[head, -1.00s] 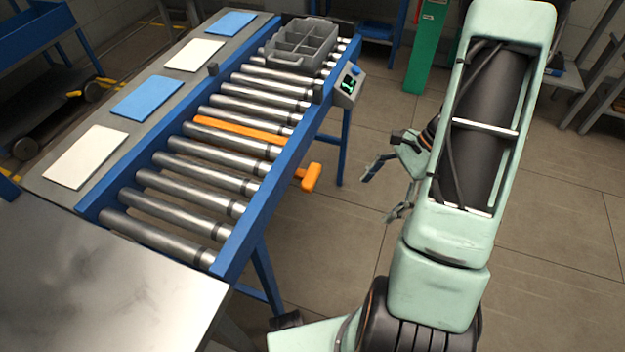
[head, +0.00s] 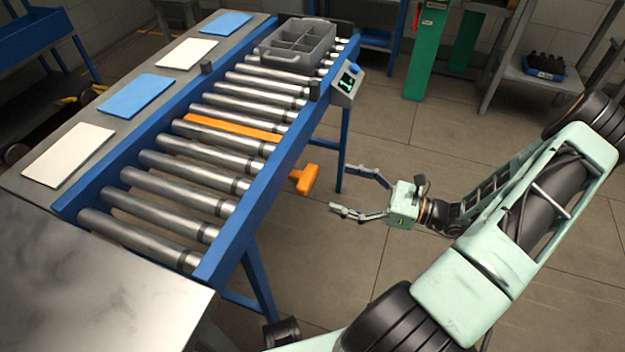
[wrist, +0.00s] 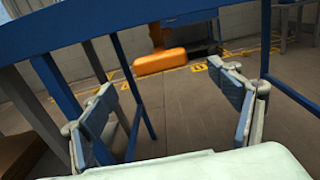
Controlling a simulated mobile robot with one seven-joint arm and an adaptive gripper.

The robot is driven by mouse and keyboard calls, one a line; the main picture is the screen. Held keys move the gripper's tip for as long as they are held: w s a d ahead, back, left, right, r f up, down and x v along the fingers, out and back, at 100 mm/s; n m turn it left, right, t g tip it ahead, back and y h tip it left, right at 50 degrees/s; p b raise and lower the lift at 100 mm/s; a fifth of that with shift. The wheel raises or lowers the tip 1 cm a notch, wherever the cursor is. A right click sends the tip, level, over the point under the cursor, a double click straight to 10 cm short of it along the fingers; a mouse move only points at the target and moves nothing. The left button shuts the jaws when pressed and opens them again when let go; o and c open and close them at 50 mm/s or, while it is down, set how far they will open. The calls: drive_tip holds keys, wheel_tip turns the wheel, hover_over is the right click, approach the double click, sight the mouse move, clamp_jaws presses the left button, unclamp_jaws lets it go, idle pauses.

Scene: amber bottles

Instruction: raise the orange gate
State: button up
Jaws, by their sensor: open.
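The orange gate (head: 232,129) is a flat bar lying low between the rollers of the conveyor, across its width. Its orange handle (head: 304,179) sticks out past the blue side rail on the right. My gripper (head: 338,190) is open and empty, to the right of the handle and apart from it, with its fingers pointing left toward the conveyor. In the wrist view the handle (wrist: 160,61) shows ahead, above and between the two spread fingers (wrist: 168,105). The gate bar itself cannot be made out in the wrist view.
A grey divided crate (head: 297,45) sits on the far rollers. A small display box (head: 347,85) is fixed to the blue rail (head: 262,180) beyond the handle. Blue and white mats lie along the left ledge. A metal table (head: 90,280) is at front left. The floor right of the conveyor is open.

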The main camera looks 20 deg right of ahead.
sight(314, 179)
drive_tip(key=x, duration=0.8)
drive_tip(key=shift+b, duration=0.35)
drive_tip(key=c, duration=1.7)
drive_tip(key=shift+w+r+p, duration=0.1)
drive_tip(key=shift+r+p, duration=1.75)
drive_tip(key=shift+r, duration=0.5)
drive_tip(key=shift+a, duration=0.1)
drive_tip(key=o, duration=1.6)
drive_tip(key=shift+o, duration=0.5)
